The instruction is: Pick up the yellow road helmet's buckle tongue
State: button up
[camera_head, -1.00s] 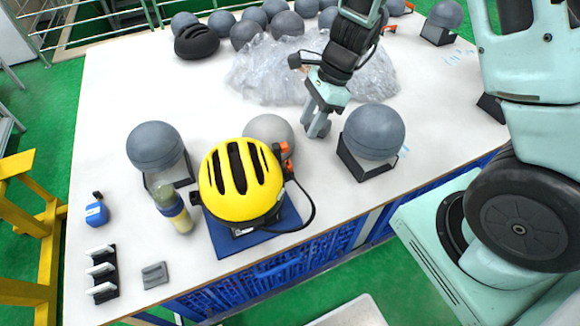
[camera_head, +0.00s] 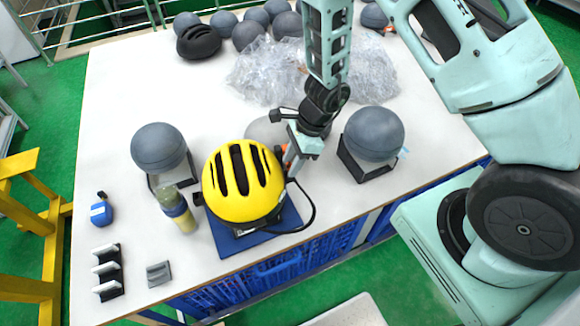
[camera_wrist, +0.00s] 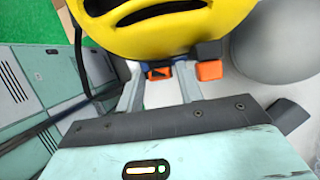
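The yellow road helmet (camera_head: 240,182) sits on a dark blue pad (camera_head: 228,243) near the table's front edge. Its black strap loops out at the right. Orange buckle parts show beside the helmet in the wrist view: an orange and black piece (camera_wrist: 158,72) under the rim and an orange block (camera_wrist: 209,70) to its right. I cannot tell which is the tongue. My gripper (camera_wrist: 160,88) is open, its fingers apart, with the first piece in view between or just beyond the tips; contact is unclear. In the head view my gripper (camera_head: 293,158) is close at the helmet's right side and hides most of the orange.
Grey balls on dark stands flank the helmet at left (camera_head: 158,147) and right (camera_head: 373,133). A grey rounded object (camera_head: 266,130) is close behind it. A yellow-banded bottle (camera_head: 178,210) stands at its left. Clear plastic wrap (camera_head: 258,76) lies behind my arm.

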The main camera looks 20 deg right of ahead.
jog(key=c, duration=0.5)
jog(key=shift+c, duration=0.2)
